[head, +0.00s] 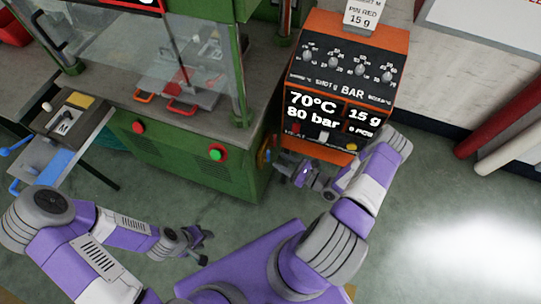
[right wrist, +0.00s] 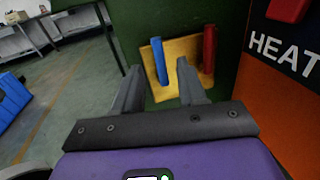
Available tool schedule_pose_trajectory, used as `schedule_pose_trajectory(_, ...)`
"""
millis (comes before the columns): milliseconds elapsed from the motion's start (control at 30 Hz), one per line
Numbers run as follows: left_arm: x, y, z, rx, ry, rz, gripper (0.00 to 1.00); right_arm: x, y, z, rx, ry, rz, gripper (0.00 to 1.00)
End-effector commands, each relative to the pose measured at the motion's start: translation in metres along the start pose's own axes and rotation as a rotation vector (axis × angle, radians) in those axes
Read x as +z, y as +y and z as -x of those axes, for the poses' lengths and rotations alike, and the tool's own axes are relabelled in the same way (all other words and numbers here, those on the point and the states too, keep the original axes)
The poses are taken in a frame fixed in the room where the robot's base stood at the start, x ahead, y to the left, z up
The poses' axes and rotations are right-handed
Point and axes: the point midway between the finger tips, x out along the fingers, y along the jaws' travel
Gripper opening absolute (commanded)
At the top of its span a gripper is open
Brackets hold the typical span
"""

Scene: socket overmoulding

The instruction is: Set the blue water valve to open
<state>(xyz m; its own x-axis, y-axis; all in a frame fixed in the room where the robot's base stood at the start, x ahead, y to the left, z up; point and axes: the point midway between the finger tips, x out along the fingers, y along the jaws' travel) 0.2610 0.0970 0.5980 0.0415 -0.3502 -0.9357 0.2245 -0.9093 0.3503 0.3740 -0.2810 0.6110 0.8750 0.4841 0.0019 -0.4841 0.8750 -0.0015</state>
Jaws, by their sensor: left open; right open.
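The blue water valve (right wrist: 160,62) shows in the right wrist view as a blue lever on a yellow plate (right wrist: 165,92) fixed to the green machine's side. The lever stands nearly upright, its top leaning slightly left. My right gripper (right wrist: 158,66) is open and empty, its fingertips on either side of the blue lever in the picture; I cannot tell whether they touch it. In the head view my right gripper (head: 296,172) is beside the machine's corner, and the valve is too small there to read. My left gripper (head: 202,246) is open and empty over the floor.
A red lever (right wrist: 208,48) stands on the same plate, just right of my right fingers. The orange control cabinet (head: 325,152) is close on the right. The green machine (head: 190,165) with its red and green buttons stands behind. The floor at front left is clear.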

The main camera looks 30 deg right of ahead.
Motion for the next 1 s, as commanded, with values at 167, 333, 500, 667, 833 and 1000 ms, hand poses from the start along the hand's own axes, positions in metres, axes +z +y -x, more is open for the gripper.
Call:
schedule_pose_trajectory(167, 0.000, -0.003, -0.007, 0.000, 0.000, 0.000, 0.43, -0.001, 0.002, -0.030, 0.005, -0.001, -0.001, 0.41)
schedule_pose_trajectory(333, -0.001, -0.004, -0.010, 0.000, 0.000, 0.000, 0.43, -0.001, 0.001, -0.046, 0.005, 0.001, -0.001, 0.41)
schedule_pose_trajectory(500, -0.001, -0.004, -0.010, 0.000, 0.000, 0.000, 0.43, 0.000, 0.001, -0.051, 0.004, 0.001, -0.001, 0.41)
schedule_pose_trajectory(667, -0.001, -0.004, -0.010, 0.000, 0.000, 0.000, 0.43, 0.000, 0.001, -0.050, 0.004, 0.001, -0.001, 0.41)
schedule_pose_trajectory(833, -0.001, -0.004, -0.010, 0.000, 0.000, 0.000, 0.43, 0.000, 0.001, -0.050, 0.005, 0.001, -0.001, 0.15)
schedule_pose_trajectory(1000, -0.001, -0.004, -0.010, 0.000, 0.000, 0.000, 0.43, 0.000, 0.002, -0.050, 0.005, 0.002, -0.001, 0.00)
